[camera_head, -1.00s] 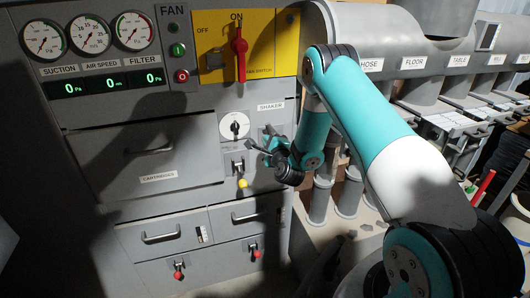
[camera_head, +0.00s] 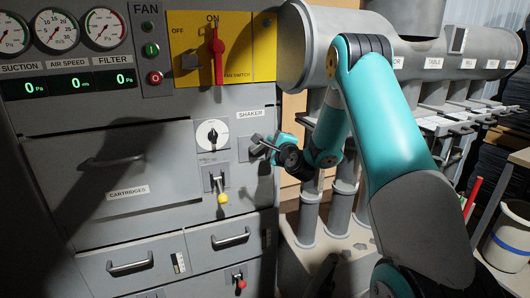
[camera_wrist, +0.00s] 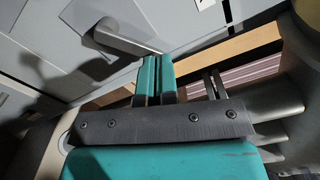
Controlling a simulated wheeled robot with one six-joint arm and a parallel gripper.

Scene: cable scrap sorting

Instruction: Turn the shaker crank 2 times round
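The shaker crank (camera_head: 258,143) is a small grey crank on the cabinet front, below the SHAKER label (camera_head: 250,113). In the wrist view, a grey crank arm (camera_wrist: 126,40) runs from a rounded hub towards my fingertips. My gripper (camera_head: 275,143) is right at the crank, to the right of its mount, and hides part of it. In the wrist view my gripper's two teal fingers (camera_wrist: 158,75) stand close together with a narrow dark gap. The crank arm's end is at their tips. I cannot tell whether the fingers grasp its handle.
Left of the crank are a white dial (camera_head: 212,135) and a yellow-tipped lever (camera_head: 222,198). A red fan switch (camera_head: 217,55) is above. Drawers with bar handles (camera_head: 231,240) are below. Grey vertical pipes (camera_head: 308,213) stand close to the right, under my arm.

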